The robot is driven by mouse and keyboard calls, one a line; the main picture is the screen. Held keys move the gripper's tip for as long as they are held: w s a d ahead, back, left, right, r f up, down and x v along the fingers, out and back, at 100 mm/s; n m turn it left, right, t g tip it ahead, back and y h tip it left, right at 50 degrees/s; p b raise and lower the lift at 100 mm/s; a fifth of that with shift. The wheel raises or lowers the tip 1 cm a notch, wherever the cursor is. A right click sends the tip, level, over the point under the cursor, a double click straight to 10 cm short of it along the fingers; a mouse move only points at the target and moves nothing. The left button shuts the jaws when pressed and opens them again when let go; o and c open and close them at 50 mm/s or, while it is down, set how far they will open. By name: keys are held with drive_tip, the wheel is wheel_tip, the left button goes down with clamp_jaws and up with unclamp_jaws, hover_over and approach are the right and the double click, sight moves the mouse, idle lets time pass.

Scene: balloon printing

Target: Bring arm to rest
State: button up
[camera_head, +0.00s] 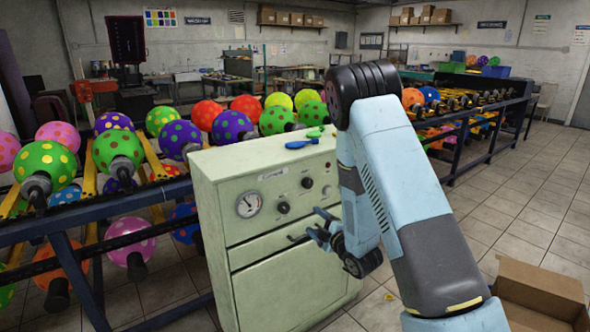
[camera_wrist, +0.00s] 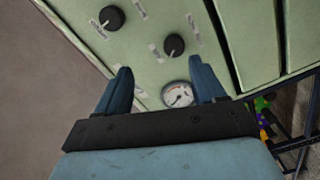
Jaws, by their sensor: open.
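My arm rises from the lower right in the head view, bends at the top, and hangs down in front of the pale green control cabinet (camera_head: 285,265). My gripper (camera_head: 305,225) is at the cabinet's front, beside the panel with its gauge (camera_head: 249,205) and knobs (camera_head: 283,208). In the wrist view, my gripper (camera_wrist: 166,88) has its two fingers wide apart with nothing between them. I cannot tell whether the fingers touch the cabinet.
Green and blue balloons (camera_head: 303,143) lie on the cabinet top. Racks of dotted balloons (camera_head: 117,150) stand at left and behind. An open cardboard box (camera_head: 541,290) sits on the floor at lower right. Tiled floor (camera_head: 520,210) is clear at right.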

drive_tip(key=d+r+m+h, duration=0.5)
drive_tip(key=d+r+m, duration=0.1)
drive_tip(key=r, duration=0.6)
drive_tip(key=s+d+r+m+g+h, duration=0.3)
drive_tip(key=s+d+r+m, duration=0.25)
drive_tip(key=r, duration=0.25)
drive_tip(key=s+d+r+m+g, duration=0.1)
drive_tip(key=s+r+m+g, duration=0.1)
drive_tip(key=s, duration=0.8)
drive_tip(key=s+d+r+m+g+h, duration=0.1)
drive_tip(key=s+r+m+g, duration=0.1)
drive_tip(key=s, duration=0.8)
drive_tip(key=s+d+r+m+g, duration=0.1)
drive_tip(key=s+r+m, duration=0.3)
drive_tip(key=s, duration=0.6)
drive_tip(key=shift+s+d+r+g, duration=0.25)
drive_tip(key=shift+s+g, duration=0.1)
drive_tip(key=shift+g, duration=0.35)
